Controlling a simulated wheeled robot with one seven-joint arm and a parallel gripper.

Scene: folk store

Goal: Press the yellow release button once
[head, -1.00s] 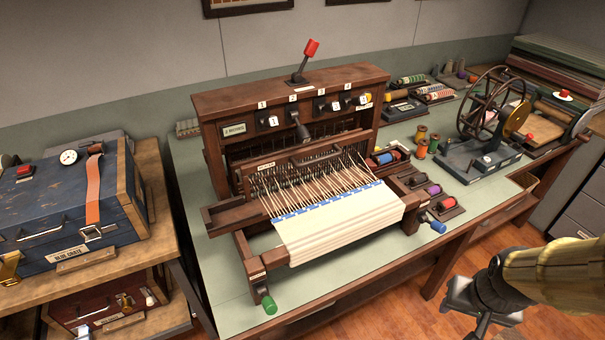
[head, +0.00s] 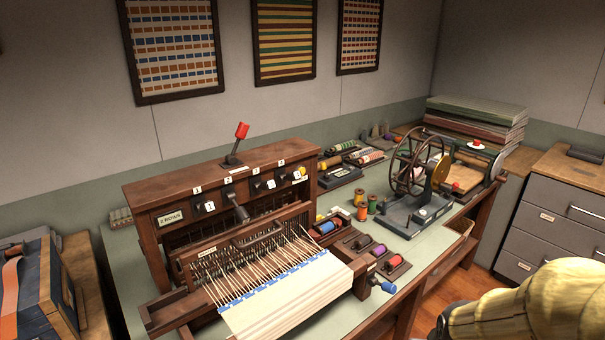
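A small yellow button (head: 299,173) sits at the right end of the front face of the brown wooden loom (head: 168,196), beside the tile marked 4. It is small in the picture, and I cannot tell whether it is pressed in. My yellow-sleeved arm reaches in at the lower right, well away from the loom. My gripper's fingers are below the picture's edge, so their state is hidden.
A red-tipped lever (head: 240,132) stands on the loom's top. A dark lever (head: 238,206) juts from its front. A spoked wheel device (head: 412,175) stands to the right, with thread spools (head: 362,211) between. A blue crate (head: 55,285) is at left.

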